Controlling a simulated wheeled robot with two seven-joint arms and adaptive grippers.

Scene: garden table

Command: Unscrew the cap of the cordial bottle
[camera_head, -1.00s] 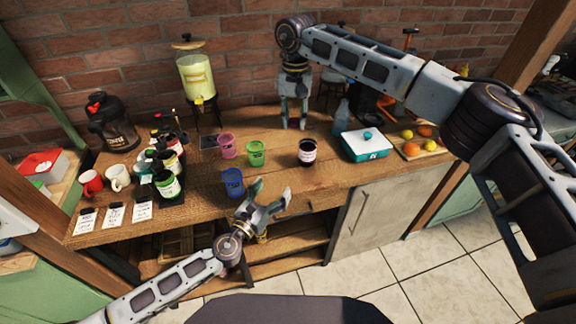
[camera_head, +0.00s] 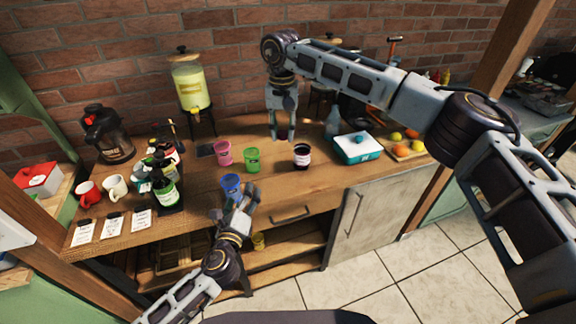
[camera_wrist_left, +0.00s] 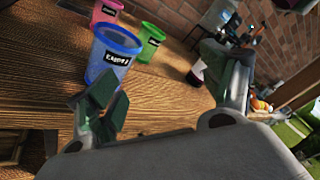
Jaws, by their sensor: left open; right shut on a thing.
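My right gripper (camera_head: 283,132) points down at the back middle of the table and is shut on a small dark thing, mostly hidden between its fingers; I cannot tell whether this is the cordial bottle or its cap. A dark jar with a pale label (camera_head: 302,155) stands just in front and to the right; it also shows in the left wrist view (camera_wrist_left: 196,76). Several dark bottles stand in a black holder at the left, the front one with a green label (camera_head: 165,188). My left gripper (camera_head: 236,202) is open and empty at the table's front edge, close to the blue cup (camera_head: 231,182).
A pink cup (camera_head: 223,152) and a green cup (camera_head: 252,159) stand in the middle. A teal-and-white box (camera_head: 358,148) and a fruit board (camera_head: 405,153) are at the right. Mugs, cards and a drink dispenser (camera_head: 190,87) are at the left. Bare wood lies right of the blue cup.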

